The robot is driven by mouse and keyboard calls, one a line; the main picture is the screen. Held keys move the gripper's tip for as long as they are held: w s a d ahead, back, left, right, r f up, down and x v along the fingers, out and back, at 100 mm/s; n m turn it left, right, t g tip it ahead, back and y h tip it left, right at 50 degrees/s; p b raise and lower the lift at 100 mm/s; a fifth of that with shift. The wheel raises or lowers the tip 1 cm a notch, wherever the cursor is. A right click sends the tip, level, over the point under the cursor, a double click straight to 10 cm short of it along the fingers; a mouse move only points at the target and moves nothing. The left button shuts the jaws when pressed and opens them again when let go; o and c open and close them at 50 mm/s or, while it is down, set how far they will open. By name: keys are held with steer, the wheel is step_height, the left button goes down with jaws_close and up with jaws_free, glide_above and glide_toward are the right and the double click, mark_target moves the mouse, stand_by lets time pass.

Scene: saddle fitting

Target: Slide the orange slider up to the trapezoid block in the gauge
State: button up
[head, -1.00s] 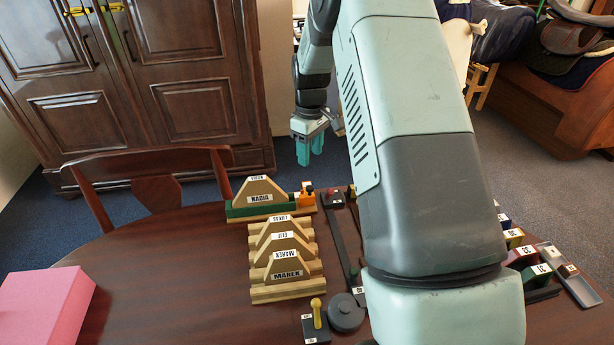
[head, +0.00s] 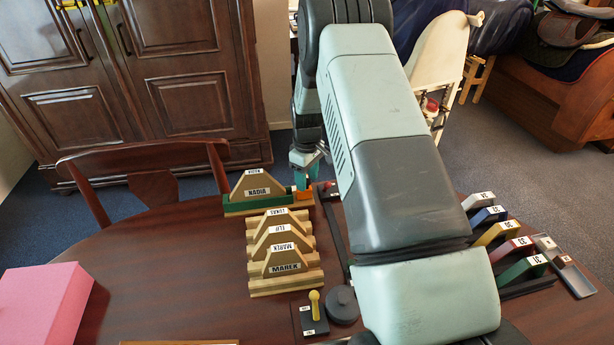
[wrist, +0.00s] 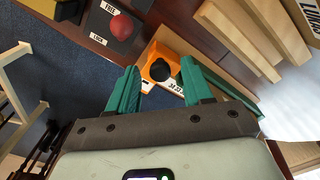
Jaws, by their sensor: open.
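The tan trapezoid block (head: 251,184) labelled NADIA stands in the gauge (head: 236,208), which has a green front and wooden base. The orange slider (head: 306,195) is at the gauge's right end, with a gap between it and the block. In the wrist view the orange slider (wrist: 180,47) carries a round black knob (wrist: 160,69). My gripper (wrist: 160,88) is open, its teal fingers on either side of the knob. I cannot tell whether they touch it. In the head view my gripper (head: 303,177) is over the slider and partly hides it.
A red knob on a FREE/LOCK plate (wrist: 121,26) is beside the slider. More labelled trapezoid blocks (head: 285,262) stand on a wooden rack in front of the gauge. A dark disc (head: 341,305) and coloured numbered blocks (head: 507,250) are farther right. The left table is clear near a pink box (head: 45,305).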

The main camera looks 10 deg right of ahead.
steer(key=shift+c, duration=0.4)
jaws_close()
steer(key=shift+a, duration=0.1)
steer(key=a, duration=0.3)
steer(key=shift+a, duration=0.2)
steer(key=shift+o, duration=0.4)
jaws_free()
steer(key=shift+r, duration=0.15)
